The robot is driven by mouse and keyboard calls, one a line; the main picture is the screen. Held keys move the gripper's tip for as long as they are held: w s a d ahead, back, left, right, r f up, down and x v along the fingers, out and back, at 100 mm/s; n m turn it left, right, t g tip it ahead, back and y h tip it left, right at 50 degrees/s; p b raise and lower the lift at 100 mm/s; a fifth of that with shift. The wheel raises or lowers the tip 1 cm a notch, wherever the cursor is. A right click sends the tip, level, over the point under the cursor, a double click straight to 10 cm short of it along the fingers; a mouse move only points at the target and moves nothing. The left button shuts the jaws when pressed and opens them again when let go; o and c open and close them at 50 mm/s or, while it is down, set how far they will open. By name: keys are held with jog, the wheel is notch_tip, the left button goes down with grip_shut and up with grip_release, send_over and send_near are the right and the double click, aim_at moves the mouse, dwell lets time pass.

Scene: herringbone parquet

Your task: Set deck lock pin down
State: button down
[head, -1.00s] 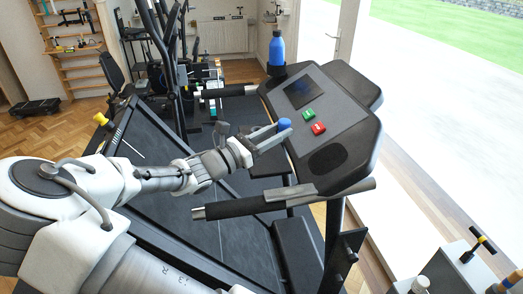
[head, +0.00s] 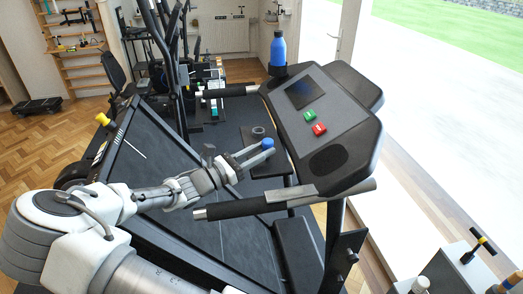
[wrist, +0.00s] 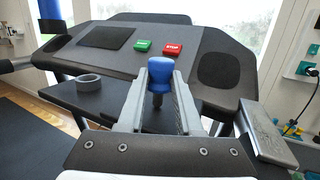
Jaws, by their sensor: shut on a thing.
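The deck lock pin, as I take it, is the blue-headed pin (head: 268,144) between the fingertips of my gripper (head: 259,150). In the wrist view its blue knob (wrist: 160,67) stands upright between the two grey fingers, with a dark shank below; its lower end is hidden. My gripper (wrist: 160,88) is shut on it. They are in front of the treadmill console (head: 330,125), over a dark shelf (wrist: 100,101) below the console. I cannot tell whether the pin touches the shelf.
A grey ring (wrist: 89,83) lies on the shelf, left of the pin; it shows in the head view (head: 258,132). The console has a green button (head: 310,116) and a red stop button (head: 319,129). A handrail (head: 240,208) runs nearer me. A blue bottle (head: 278,49) stands behind.

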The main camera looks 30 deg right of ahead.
jog(key=shift+f, duration=0.15)
jog(key=c, duration=0.6)
grip_release()
jog(key=shift+a, duration=0.25)
jog(key=a, duration=0.4)
jog(key=s+a+b, duration=0.1)
jog(key=a, duration=0.2)
jog(key=shift+f, duration=0.35)
